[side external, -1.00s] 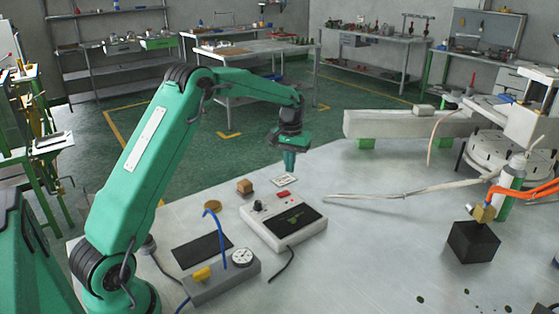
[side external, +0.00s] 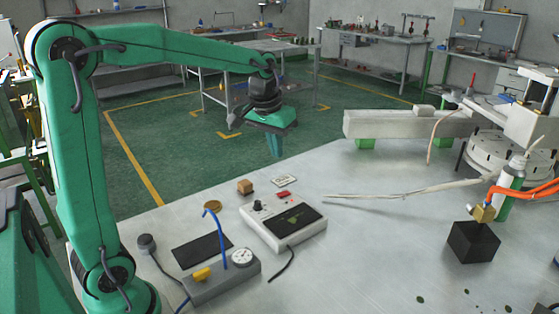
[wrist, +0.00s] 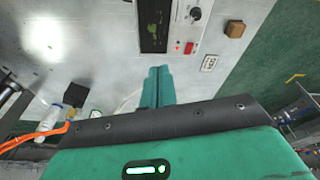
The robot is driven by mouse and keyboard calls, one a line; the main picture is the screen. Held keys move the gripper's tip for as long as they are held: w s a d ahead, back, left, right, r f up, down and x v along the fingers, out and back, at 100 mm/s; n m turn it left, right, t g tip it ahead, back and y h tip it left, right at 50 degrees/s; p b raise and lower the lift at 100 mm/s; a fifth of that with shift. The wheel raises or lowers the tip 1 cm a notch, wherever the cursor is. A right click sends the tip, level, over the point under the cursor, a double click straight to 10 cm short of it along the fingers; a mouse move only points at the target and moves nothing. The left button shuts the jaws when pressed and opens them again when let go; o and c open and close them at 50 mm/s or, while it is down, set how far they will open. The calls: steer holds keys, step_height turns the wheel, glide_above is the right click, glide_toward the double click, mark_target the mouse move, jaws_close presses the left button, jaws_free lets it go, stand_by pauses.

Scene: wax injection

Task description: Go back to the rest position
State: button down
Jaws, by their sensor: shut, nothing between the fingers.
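My gripper (side external: 275,147) is green and hangs pointing down in the side external view, above the far edge of the table. Its fingers are together with nothing between them. In the wrist view my gripper (wrist: 157,72) also shows as two green fingers pressed together, clear of everything on the table. The white control box (side external: 262,228) stands on the table below and nearer the camera than the gripper. It shows at the top of the wrist view (wrist: 172,35).
A wooden block (side external: 245,187), a white card (side external: 284,181) and a grey gauge box (side external: 215,281) with a blue tube lie on the table (side external: 370,255). A black cube (side external: 473,242) with an orange hose stands right. The space around my gripper is clear.

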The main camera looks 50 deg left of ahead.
steer(key=s+d+m+t, duration=0.1)
steer(key=s+d, duration=0.2)
steer(key=s, duration=0.6)
steer(key=s+d+m+t, duration=0.2)
steer(key=s+d, duration=0.2)
steer(key=s, duration=0.6)
steer(key=shift+f, duration=0.4)
